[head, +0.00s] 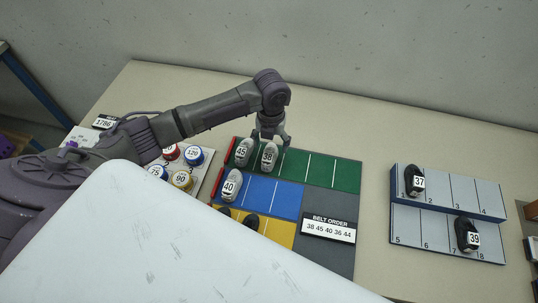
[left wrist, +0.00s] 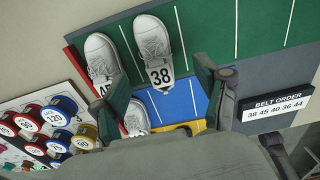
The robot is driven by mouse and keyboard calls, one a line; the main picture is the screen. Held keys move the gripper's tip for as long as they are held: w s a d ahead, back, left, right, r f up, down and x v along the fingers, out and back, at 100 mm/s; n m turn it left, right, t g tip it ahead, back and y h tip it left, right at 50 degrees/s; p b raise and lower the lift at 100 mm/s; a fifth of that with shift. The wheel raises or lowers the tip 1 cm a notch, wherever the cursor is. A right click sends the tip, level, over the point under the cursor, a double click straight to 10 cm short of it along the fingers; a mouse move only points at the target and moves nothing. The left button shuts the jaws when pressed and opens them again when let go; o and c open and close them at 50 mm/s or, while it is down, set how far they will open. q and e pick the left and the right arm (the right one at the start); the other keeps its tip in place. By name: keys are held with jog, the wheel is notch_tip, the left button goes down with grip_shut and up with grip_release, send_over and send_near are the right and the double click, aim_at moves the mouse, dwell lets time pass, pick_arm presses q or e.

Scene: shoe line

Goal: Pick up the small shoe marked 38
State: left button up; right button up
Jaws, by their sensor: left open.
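The small grey shoe marked 38 (head: 269,160) stands on the green section of the mat, beside the shoe marked 45 (head: 242,153). My left gripper (head: 268,137) is open, just above the far end of shoe 38 in the head view. In the left wrist view, shoe 38 (left wrist: 152,38) has its white 38 label towards the open left gripper (left wrist: 165,85), and the label lies between the fingers. Whether a finger touches it I cannot tell. Shoe 45 (left wrist: 101,55) is close beside it, its label partly hidden by a finger. My right gripper is not in view.
Shoe 40 (head: 230,185) stands on the blue section. Dark shoes on the yellow section are partly hidden by a white panel. Numbered round pieces (head: 193,155) stand on a board to the left. A numbered rack (head: 440,232) at right holds shoes 37 and 39.

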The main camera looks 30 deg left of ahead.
aim_at(269, 152)
pick_arm(q)
jog(key=f+p, duration=0.1)
jog(key=f, duration=0.3)
jog(key=shift+s+a+f+p, duration=0.2)
jog(key=shift+f+p, duration=0.05)
jog(key=shift+p, duration=0.1)
jog(key=shift+f, duration=0.3)
jog(key=shift+c, duration=0.5)
jog(key=c, duration=1.1)
jog(key=shift+c, duration=0.2)
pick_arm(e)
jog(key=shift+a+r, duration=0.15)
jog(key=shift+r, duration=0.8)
pick_arm(q)
jog(key=shift+r, duration=0.15)
